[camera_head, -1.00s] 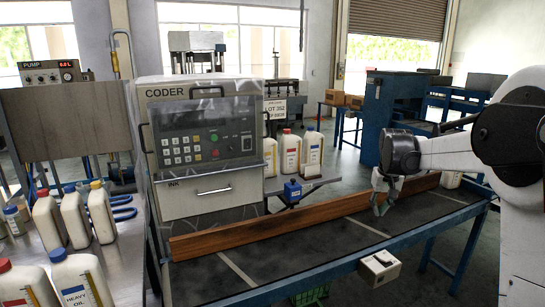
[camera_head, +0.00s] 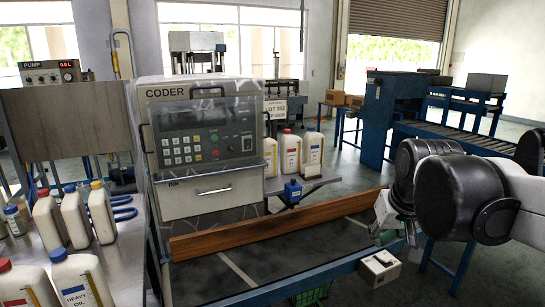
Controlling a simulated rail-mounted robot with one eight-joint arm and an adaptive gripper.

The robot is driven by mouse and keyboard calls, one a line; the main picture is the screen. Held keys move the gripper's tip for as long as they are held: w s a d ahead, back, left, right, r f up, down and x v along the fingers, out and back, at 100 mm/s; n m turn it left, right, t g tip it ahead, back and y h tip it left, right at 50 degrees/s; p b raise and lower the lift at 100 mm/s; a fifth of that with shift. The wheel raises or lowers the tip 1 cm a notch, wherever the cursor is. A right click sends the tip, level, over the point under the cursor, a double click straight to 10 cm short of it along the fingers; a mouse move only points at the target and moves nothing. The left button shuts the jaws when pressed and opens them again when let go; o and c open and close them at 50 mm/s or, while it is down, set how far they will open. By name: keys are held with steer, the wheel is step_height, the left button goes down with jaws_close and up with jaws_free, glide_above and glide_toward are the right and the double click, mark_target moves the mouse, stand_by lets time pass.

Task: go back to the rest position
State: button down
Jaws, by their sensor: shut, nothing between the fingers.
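My gripper (camera_head: 392,232) is at the right of the view, in front of the dark conveyor belt (camera_head: 290,256) and its wooden side rail (camera_head: 255,228). It points downward, and my folded white and black arm reaches it from the right edge. The fingers are small here and partly hidden by the arm links; they look shut, with nothing held.
The coder machine (camera_head: 203,145) stands left of the belt. Several white bottles (camera_head: 101,212) stand on the left metal table, and more (camera_head: 291,154) stand behind the belt. A pump unit (camera_head: 52,73) is at far left. The belt's middle is clear.

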steer(key=s+a+f+t, duration=0.1)
steer(key=s+f, duration=0.2)
steer(key=s, duration=0.4)
steer(key=s+a+f, duration=0.2)
steer(key=s+f, duration=0.1)
steer(key=s, duration=0.4)
steer(key=shift+s+a+t, duration=0.15)
steer(key=shift+a+t, duration=0.05)
steer(key=shift+t, duration=0.2)
